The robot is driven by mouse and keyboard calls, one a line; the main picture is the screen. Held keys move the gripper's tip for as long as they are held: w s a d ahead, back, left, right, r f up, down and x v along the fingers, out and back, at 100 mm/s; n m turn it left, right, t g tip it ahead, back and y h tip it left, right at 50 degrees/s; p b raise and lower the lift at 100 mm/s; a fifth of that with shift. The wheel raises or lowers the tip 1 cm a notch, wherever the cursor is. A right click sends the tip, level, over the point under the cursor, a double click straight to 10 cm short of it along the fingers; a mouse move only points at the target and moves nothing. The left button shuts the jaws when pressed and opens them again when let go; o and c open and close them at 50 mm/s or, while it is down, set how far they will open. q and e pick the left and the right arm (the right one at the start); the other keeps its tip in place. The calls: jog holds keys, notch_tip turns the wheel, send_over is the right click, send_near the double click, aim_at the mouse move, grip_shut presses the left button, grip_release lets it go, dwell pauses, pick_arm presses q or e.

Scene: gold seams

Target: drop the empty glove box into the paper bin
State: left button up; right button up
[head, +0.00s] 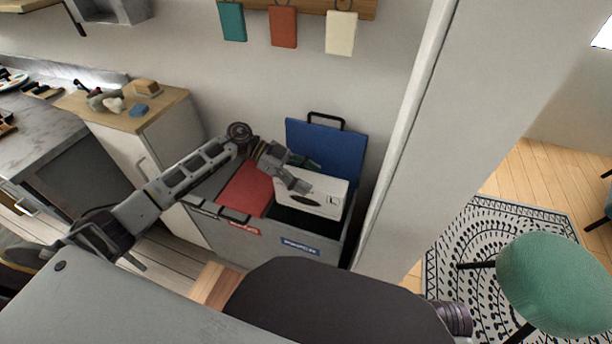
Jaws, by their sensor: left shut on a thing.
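The glove box (322,196) is a white carton with a dark oval opening on its front. It hangs over the open, dark compartment of the paper bin (303,225), which has a blue label and a raised blue lid (330,150) behind it. My left gripper (303,176) is shut on the glove box at its upper left edge. The lower edge of the box is close to the bin's opening; I cannot tell whether it touches the rim. My right gripper is not in view.
A red closed lid (246,188) covers the bin compartment to the left. A cabinet with a wooden top (155,103) stands further left. A dark seat (325,305) is in front, and a green stool (555,275) is at right.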

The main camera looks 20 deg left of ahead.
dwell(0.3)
pick_arm(q)
jog(key=o, duration=1.2)
jog(key=shift+a, duration=0.15)
jog(key=shift+v, duration=5.9)
jog(key=shift+r, duration=0.1)
notch_tip(320, 180, up, 9)
jog(key=p, duration=0.9)
jog(key=shift+r+p, duration=0.5)
jog(key=shift+p, duration=0.25)
